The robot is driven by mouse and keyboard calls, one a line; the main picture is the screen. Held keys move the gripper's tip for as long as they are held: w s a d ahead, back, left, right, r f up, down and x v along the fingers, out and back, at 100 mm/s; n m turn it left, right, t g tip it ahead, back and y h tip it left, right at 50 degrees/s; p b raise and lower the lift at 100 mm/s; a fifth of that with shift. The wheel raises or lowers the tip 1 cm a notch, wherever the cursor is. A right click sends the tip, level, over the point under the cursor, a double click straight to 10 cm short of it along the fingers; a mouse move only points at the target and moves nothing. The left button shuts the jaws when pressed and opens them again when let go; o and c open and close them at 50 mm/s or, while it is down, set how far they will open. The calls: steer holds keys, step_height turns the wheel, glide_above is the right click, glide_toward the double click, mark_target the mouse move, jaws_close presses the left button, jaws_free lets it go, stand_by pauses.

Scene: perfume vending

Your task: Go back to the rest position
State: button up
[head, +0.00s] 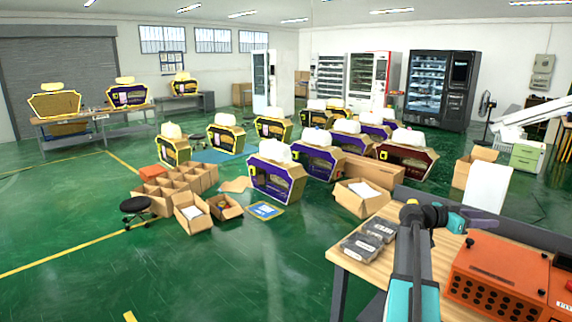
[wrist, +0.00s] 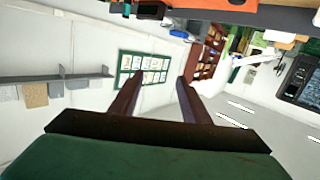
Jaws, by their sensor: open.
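My gripper (wrist: 158,80) shows in the wrist view with its two dark reddish fingers apart. Nothing is between the fingers. The wrist picture is turned over, with wall, ceiling lights and a green-framed board (wrist: 145,68) beyond the fingers. In the head view my arm rises over the wooden workbench (head: 345,262) at the lower right. Its wrist end points right above the bench, and the fingers there are too small to judge.
An orange box (head: 490,275) and grey packs (head: 362,246) lie on the bench near my arm. Purple perfume machines (head: 270,181) and open cartons (head: 192,212) stand on the green floor. Vending machines (head: 440,88) line the back wall. The floor at the lower left is clear.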

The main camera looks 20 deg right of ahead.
steer(key=w+a+f+n+t+y, duration=0.4)
steer(key=w+a+f, duration=0.5)
steer(key=a+f, duration=0.6)
steer(key=w+a+f+n+t+y, duration=0.25)
steer(key=w+a+f+n, duration=0.55)
steer(key=a+f, duration=0.7)
steer(key=s+a+f+n+y, duration=0.25)
steer(key=a+f, duration=0.25)
steer(key=a, duration=0.9)
steer(key=s+a+f+n+y, duration=0.1)
steer(key=a+f+n+y, duration=0.35)
steer(key=a, duration=0.95)
steer(key=s+a+f+n+y, duration=0.15)
steer(key=a+f, duration=0.45)
steer(key=a, duration=0.8)
steer(key=s+f+g+b, duration=0.3)
steer(key=s+f+b, duration=0.6)
steer(key=f, duration=0.9)
steer(key=s+f+g+b, duration=0.3)
steer(key=s+f+b, duration=0.6)
steer(key=s+f, duration=0.7)
step_height(320, 180, down, 3)
steer(key=shift+d+r+y, duration=0.2)
steer(key=shift+d+y, duration=0.1)
steer(key=shift+n, duration=0.25)
